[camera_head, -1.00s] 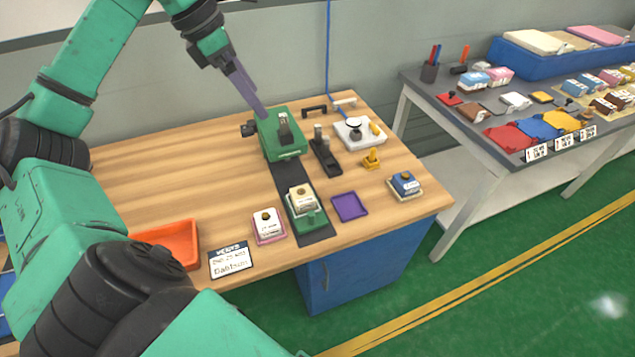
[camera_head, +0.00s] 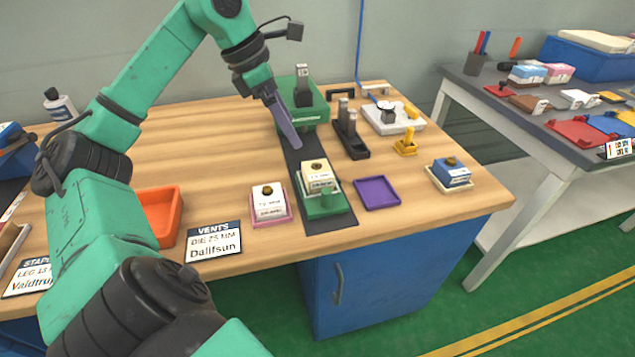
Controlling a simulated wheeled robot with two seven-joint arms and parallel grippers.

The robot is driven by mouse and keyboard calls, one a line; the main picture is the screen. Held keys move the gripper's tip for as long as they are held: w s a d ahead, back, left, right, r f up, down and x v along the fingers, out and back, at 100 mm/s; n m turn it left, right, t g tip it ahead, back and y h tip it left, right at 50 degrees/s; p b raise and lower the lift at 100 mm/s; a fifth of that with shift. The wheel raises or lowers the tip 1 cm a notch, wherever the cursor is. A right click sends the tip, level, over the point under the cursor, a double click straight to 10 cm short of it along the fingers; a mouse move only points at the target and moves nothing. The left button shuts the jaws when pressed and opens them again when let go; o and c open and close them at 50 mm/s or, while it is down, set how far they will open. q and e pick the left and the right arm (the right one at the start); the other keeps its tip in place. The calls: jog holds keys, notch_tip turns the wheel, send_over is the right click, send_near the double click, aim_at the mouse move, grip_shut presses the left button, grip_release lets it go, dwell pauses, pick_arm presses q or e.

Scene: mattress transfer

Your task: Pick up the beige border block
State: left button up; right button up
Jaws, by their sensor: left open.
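A cream block with a brown knob (camera_head: 318,172) sits on the green sled (camera_head: 325,204) on the dark strip; a pale beige edge shows around its base. A blue and white block with a brown knob (camera_head: 450,171) stands at the right on a cream-bordered base. A white block (camera_head: 268,199) stands on a pink-bordered base at the left. I cannot tell for certain which block the task means. My left gripper (camera_head: 296,143) is open and empty, pointing down above the strip, behind the cream block and apart from it. Its fingers overlap in this view. My right gripper is out of view.
A green press (camera_head: 304,104) and a black stand (camera_head: 350,138) stand behind. A purple tray (camera_head: 377,192) lies to the right, an orange tray (camera_head: 161,216) and name card (camera_head: 214,242) to the left.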

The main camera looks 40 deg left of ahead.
aim_at(318, 169)
pick_arm(q)
jog(key=p+x, duration=0.1)
jog(key=x, duration=1.2)
jog(key=shift+w+d+f, duration=0.2)
jog(key=shift+w+d, duration=0.05)
jog(key=shift+w, duration=0.05)
jog(key=c, duration=1.3)
notch_tip(318, 169, up, 20)
jog(key=p, duration=0.7)
